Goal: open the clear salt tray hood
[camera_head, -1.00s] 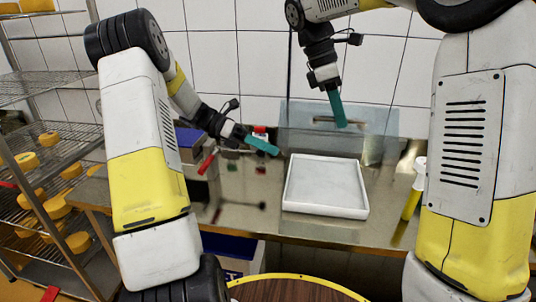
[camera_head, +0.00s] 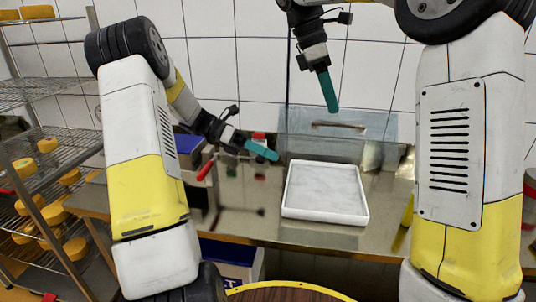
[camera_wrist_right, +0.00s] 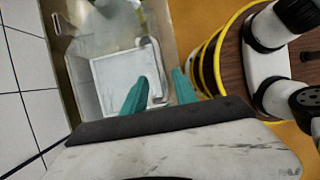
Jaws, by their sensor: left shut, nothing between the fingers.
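The clear hood (camera_head: 375,122) stands raised behind the white salt tray (camera_head: 325,217), with its handle (camera_head: 338,125) near the top edge. The tray lies uncovered on the steel counter, its pale contents in plain view. My right gripper (camera_head: 331,106) is above the hood, near its handle and apparently apart from it. In the right wrist view its two teal fingers (camera_wrist_right: 160,92) are spread with nothing between them, in front of the tray (camera_wrist_right: 98,98). My left gripper (camera_head: 272,156) is shut and empty, just left of the tray's back corner.
Wire shelves (camera_head: 62,158) with yellow cheeses stand at the left. Blue boxes and a red-handled item (camera_head: 205,171) are left of the tray. A yellow item (camera_head: 407,210) is at the right, partly behind my arm. A tiled wall closes the back.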

